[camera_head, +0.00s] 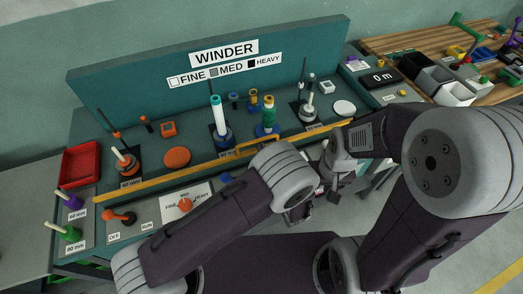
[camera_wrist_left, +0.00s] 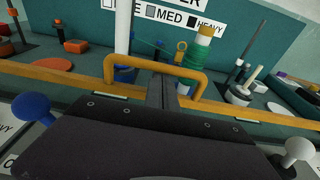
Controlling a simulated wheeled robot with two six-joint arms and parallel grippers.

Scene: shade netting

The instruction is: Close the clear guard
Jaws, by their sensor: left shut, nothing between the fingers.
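The clear guard shows as a long yellow-orange rail (camera_head: 190,173) along the front of the winder, with an upright loop handle (camera_head: 252,143). In the left wrist view the handle (camera_wrist_left: 147,63) stands straight ahead. I cannot make out its clear panel. My left gripper (camera_wrist_left: 162,92) is shut and empty, its fingers between the handle's two posts in that picture; whether they touch it I cannot tell. In the head view my left wrist hides those fingers. My right gripper (camera_head: 328,187) hangs beyond the front right of the winder; its jaw state is unclear.
Behind the rail stand a white spool (camera_head: 219,118), a green-wound spool (camera_head: 269,113) and a white cone (camera_head: 307,107). A red tray (camera_head: 80,163) is at left, a bench with bins at right.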

